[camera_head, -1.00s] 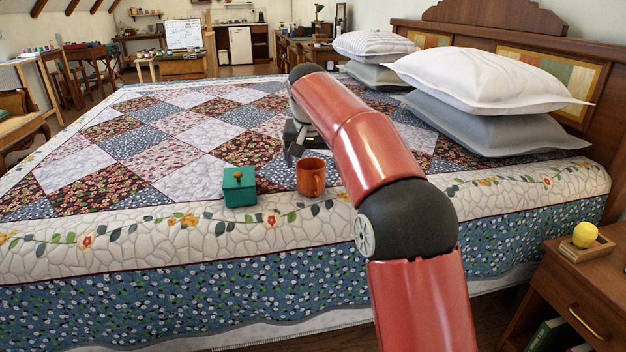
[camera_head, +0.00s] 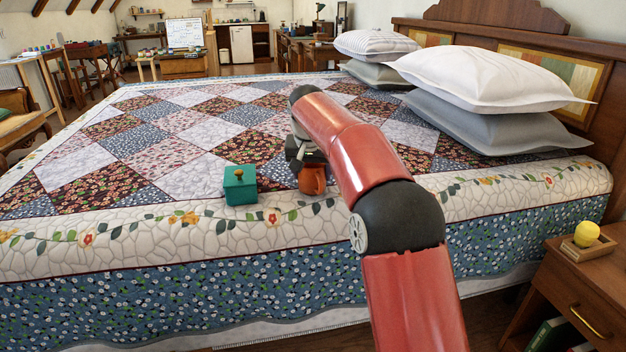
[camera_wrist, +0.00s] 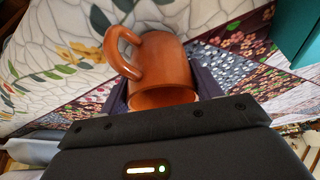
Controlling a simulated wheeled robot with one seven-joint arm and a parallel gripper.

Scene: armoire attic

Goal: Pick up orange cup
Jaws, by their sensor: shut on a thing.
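The orange cup (camera_head: 312,181) is on the quilted bed, near its front edge, partly hidden by my gripper and arm in the head view. My gripper (camera_head: 305,162) is right at the cup. In the wrist view the cup (camera_wrist: 164,70) sits between the two dark fingers of my gripper (camera_wrist: 160,92), which are shut on its body. Its handle points up and to the left there. I cannot tell whether the cup still touches the quilt.
A teal box with a small knob (camera_head: 240,186) stands on the quilt just left of the cup. Stacked pillows (camera_head: 490,85) lie at the right by the headboard. A nightstand (camera_head: 570,285) with a yellow object (camera_head: 586,233) stands at the lower right. The quilt's left side is clear.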

